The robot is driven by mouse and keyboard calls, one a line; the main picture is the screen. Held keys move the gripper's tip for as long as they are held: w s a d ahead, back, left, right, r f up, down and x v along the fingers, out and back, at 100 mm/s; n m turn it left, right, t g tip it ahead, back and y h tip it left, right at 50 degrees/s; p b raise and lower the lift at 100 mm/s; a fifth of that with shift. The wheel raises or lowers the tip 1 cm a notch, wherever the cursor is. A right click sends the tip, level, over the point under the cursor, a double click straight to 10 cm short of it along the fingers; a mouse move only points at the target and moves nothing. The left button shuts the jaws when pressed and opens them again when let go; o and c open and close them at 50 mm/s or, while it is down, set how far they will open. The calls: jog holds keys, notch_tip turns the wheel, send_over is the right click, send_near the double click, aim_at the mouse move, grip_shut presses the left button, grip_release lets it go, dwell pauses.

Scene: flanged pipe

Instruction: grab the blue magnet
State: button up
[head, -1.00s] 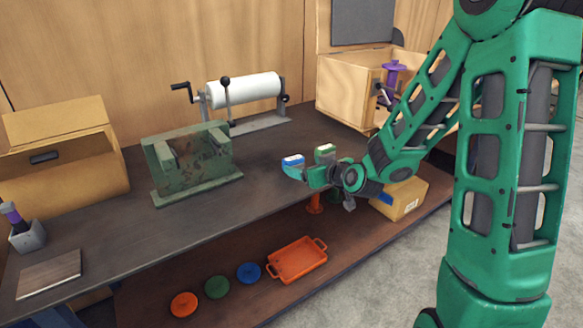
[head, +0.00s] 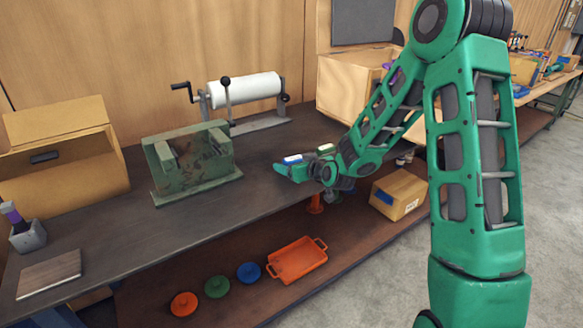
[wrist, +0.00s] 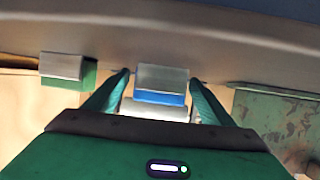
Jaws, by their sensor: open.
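The blue magnet (head: 292,160), a small block with a pale part, is near the front edge of the workbench. It shows in the wrist view (wrist: 160,86) as a blue block with a grey face, between my two fingers. My gripper (wrist: 158,77) is open, with a finger on each side of the magnet and narrow gaps showing. In the head view my gripper (head: 290,173) covers part of the magnet. I cannot tell whether the fingers touch it.
A green magnet (head: 326,149) stands just right of the blue one. A green metal fixture (head: 190,160) and a white roll on a stand (head: 245,90) are on the bench. The lower shelf holds an orange tray (head: 297,261) and a cardboard box (head: 398,193).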

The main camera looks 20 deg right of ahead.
jog(key=c, duration=1.5)
jog(key=shift+o, duration=0.2)
jog(key=shift+r, duration=0.15)
